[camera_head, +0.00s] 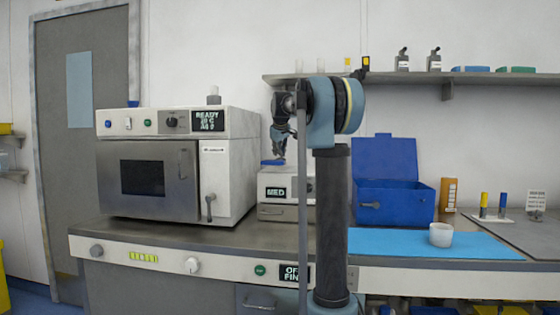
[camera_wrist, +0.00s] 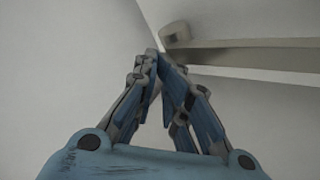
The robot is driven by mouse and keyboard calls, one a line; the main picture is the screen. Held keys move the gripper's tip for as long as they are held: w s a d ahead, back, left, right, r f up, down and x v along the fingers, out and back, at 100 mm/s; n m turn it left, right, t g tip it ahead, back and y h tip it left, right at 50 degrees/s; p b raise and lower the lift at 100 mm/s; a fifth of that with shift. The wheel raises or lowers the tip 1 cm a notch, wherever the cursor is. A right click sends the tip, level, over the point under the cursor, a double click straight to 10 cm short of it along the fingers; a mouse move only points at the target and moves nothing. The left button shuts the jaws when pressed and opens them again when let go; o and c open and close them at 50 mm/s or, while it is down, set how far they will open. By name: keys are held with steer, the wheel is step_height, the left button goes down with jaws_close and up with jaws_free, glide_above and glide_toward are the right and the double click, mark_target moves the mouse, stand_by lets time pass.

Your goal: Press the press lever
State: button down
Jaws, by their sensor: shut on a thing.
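My gripper (camera_head: 279,152) points down just above a small white device with a "MED" display (camera_head: 287,188). In the wrist view the fingers (camera_wrist: 158,58) come together at their tips. What lies between them is hidden. A pale grey bar with a blocky end (camera_wrist: 176,34) runs in from the right, its end close to the fingertips. It may be the press lever, but I cannot tell for sure, nor whether the fingers touch it. A small blue part (camera_head: 272,162) shows on top of the device below my gripper.
A white oven-like unit (camera_head: 228,165) stands close on the left. A blue open box (camera_head: 393,205) and a white cup (camera_head: 441,235) on a blue mat (camera_head: 400,244) are to the right. A wall shelf (camera_head: 400,77) with bottles is above.

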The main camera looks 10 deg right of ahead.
steer(key=shift+d+f, duration=0.25)
steer(key=shift+f, duration=0.2)
steer(key=shift+w+d+f, duration=0.1)
steer(key=shift+f, duration=0.1)
steer(key=shift+a+f, duration=0.2)
steer(key=shift+a, duration=0.15)
stand_by(0.3)
steer(key=shift+r, duration=0.15)
steer(key=shift+a+r, duration=0.25)
steer(key=shift+r, duration=0.15)
steer(key=shift+w+d+r, duration=0.1)
steer(key=shift+d+r, duration=0.05)
steer(key=shift+r, duration=0.4)
steer(key=shift+w+d+r, duration=0.1)
steer(key=shift+r, duration=0.45)
